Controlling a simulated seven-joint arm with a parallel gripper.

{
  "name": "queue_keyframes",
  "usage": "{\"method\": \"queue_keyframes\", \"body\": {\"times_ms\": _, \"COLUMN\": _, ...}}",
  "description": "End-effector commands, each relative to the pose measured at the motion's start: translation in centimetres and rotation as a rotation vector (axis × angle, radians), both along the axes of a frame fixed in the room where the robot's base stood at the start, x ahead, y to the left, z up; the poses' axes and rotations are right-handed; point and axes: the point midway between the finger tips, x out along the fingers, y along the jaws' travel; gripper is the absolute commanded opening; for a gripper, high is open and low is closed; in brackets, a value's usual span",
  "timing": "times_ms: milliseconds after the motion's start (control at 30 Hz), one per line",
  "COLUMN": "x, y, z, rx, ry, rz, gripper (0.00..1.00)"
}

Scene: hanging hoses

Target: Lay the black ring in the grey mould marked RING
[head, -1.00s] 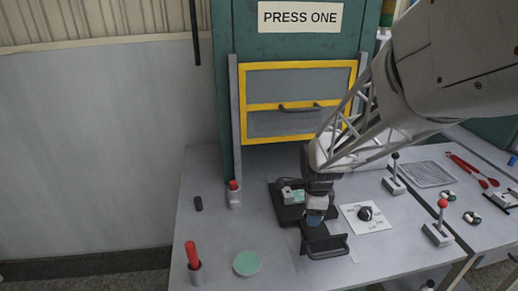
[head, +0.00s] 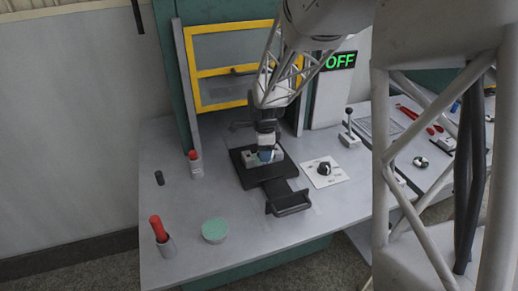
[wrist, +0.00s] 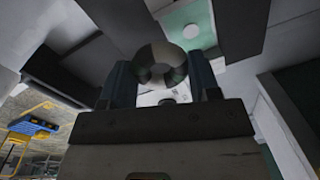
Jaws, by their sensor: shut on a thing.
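My gripper (wrist: 161,85) is shut on the black ring (wrist: 143,70), which shows dark and glossy between the two fingers in the wrist view. In the head view my gripper (head: 266,157) points down over a black tray (head: 252,180) with a handle; the ring cannot be made out there. A small grey block (head: 249,158) sits on the tray, partly hidden by my gripper. A green panel (wrist: 190,18) with a pale round part shows beyond the ring in the wrist view. No RING marking is readable.
A white plate with a black knob (head: 324,169) lies right of the tray. A yellow-framed press door (head: 232,68) rises behind. A lever (head: 348,128) stands at right.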

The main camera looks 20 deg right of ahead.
Motion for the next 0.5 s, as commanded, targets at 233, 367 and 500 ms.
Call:
{"method": "queue_keyframes", "body": {"times_ms": 233, "x": 3.0, "y": -0.4, "z": -0.3, "rx": 0.0, "ry": -0.001, "rz": 0.0, "gripper": 0.34}}
{"method": "queue_keyframes", "body": {"times_ms": 367, "x": 3.8, "y": -0.6, "z": -0.3, "rx": 0.0, "ry": -0.001, "rz": 0.0, "gripper": 0.34}}
{"method": "queue_keyframes", "body": {"times_ms": 500, "x": 4.1, "y": -0.6, "z": -0.3, "rx": 0.0, "ry": -0.001, "rz": 0.0, "gripper": 0.34}}
